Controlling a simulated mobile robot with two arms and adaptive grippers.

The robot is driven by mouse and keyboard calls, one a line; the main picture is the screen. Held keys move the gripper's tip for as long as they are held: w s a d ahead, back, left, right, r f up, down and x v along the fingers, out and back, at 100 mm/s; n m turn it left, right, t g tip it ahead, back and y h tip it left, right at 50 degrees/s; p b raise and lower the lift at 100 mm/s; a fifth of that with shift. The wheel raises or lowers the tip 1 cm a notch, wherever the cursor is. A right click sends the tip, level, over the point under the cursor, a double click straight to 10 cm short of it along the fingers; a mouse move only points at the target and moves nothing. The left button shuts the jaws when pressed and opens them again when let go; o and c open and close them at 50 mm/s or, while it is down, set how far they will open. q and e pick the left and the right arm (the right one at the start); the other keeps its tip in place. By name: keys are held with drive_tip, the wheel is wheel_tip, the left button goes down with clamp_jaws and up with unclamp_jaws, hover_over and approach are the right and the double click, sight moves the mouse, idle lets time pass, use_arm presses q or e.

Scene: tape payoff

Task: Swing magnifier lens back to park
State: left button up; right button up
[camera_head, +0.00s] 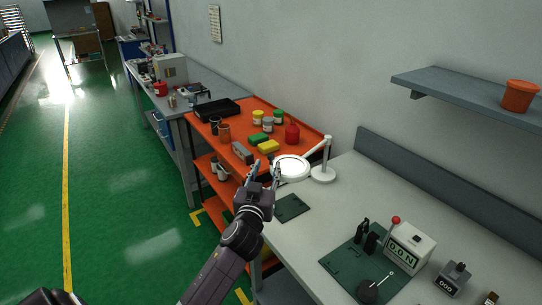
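The magnifier has a round white-rimmed lens (291,167) near the far left end of the light workbench. A jointed white arm (316,144) links it to an upright post on a round white base (323,175), to the right of the lens. My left gripper (265,167) is at the left side of the lens, its two fingers apart and pointing away from me. The right finger overlaps the lens's left rim in the picture; I cannot tell whether they touch. No object shows between the fingers. My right gripper is not in view.
A small dark green pad (292,208) lies on the workbench (335,212) near the gripper. A larger green mat (350,265) and a counter device (409,247) are nearer. An orange cart (312,138) with jars and sponges stands beyond. A shelf (460,88) overhangs at right.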

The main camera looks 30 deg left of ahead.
sight(270, 158)
use_arm(q)
drive_tip(key=p+x, duration=0.1)
drive_tip(key=x, duration=0.6)
drive_tip(key=shift+p, duration=0.3)
drive_tip(key=shift+c, duration=0.4)
clamp_jaws()
drive_tip(key=shift+f, duration=0.1)
